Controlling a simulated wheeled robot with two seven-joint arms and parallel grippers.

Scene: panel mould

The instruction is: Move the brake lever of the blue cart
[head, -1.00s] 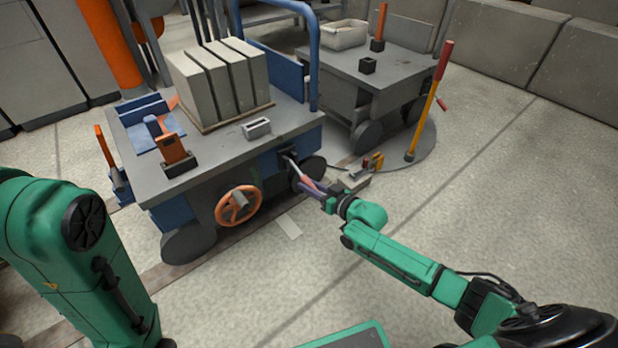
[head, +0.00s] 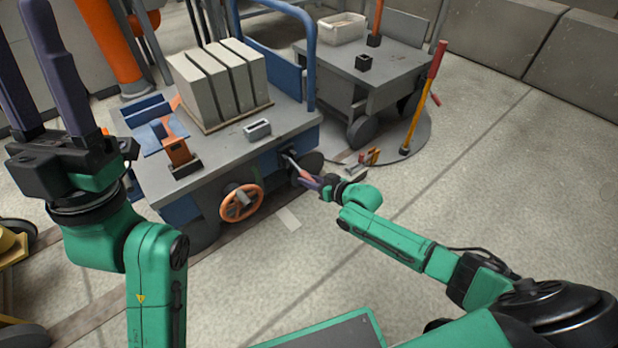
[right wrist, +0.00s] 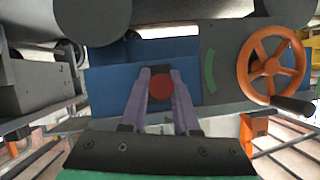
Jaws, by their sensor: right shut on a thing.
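The blue cart (head: 225,152) stands left of centre in the head view. Its brake lever (head: 302,172) sticks out of the front face near the right corner, with a grey shaft and a red grip. My right gripper (head: 315,182) is shut on the lever's grip. In the right wrist view the lever's round red end (right wrist: 161,87) sits between the two purple fingers, and the shaft behind it is hidden. My left gripper (head: 24,40) is raised at the upper left, open and empty, with its fingers pointing up.
An orange handwheel (head: 241,203) is on the cart's front, left of the lever. Grey blocks (head: 222,80) stand on its deck. A grey cart (head: 385,75) stands behind to the right, near a red and yellow upright lever (head: 424,98). The floor at right is clear.

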